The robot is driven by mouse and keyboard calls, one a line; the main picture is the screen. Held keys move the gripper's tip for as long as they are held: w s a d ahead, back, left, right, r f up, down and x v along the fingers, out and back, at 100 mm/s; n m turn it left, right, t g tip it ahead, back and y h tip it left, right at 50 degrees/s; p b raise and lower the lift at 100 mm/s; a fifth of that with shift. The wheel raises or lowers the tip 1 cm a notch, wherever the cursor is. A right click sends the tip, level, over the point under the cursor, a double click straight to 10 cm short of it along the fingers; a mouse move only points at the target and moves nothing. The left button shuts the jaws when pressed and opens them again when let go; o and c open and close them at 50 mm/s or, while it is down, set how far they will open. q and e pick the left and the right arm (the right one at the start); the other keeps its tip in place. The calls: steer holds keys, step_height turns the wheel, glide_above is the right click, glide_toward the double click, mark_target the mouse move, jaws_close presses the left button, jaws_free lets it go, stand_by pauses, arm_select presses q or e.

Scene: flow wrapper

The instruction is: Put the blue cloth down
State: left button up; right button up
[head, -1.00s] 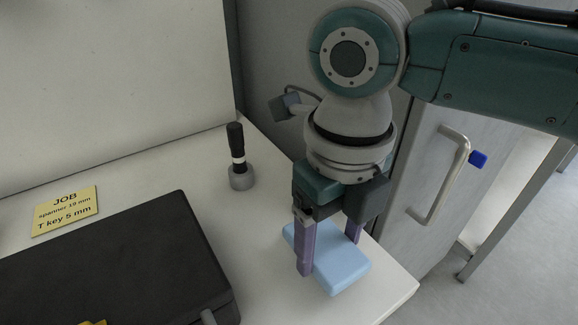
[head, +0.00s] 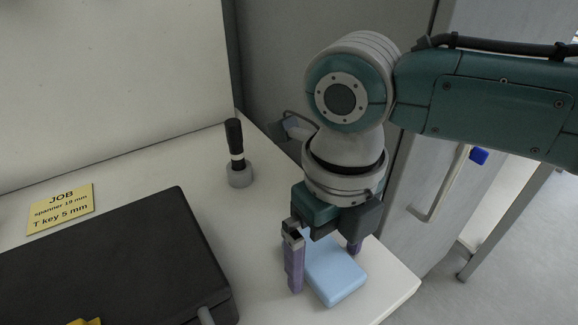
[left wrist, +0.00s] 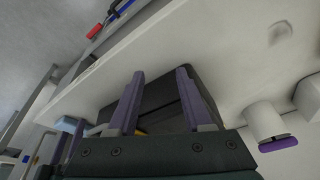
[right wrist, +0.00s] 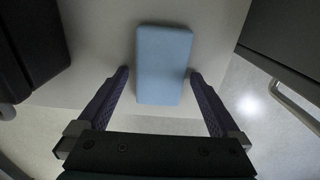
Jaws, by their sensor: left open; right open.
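The blue cloth (head: 337,272) is a light blue folded block lying flat on the white table near its right front corner. It also shows in the right wrist view (right wrist: 163,65), between the two purple fingers and apart from both. My right gripper (head: 324,266) is open over the cloth, with a finger on each side of it. In the right wrist view the right gripper (right wrist: 159,82) has a clear gap on both sides of the cloth. My left gripper (left wrist: 160,75) is open and empty in the left wrist view, and out of the head view.
A black case (head: 110,262) lies on the table at the left. A black-handled tool stands in a grey holder (head: 240,178) behind the cloth. A yellow job card (head: 61,210) lies at the far left. A cabinet with a handle (head: 436,190) stands beyond the table's right edge.

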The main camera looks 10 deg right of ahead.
mark_target(326, 261)
arm_select(q)
steer(key=shift+r, duration=0.1)
arm_select(e)
steer(key=shift+r, duration=0.1)
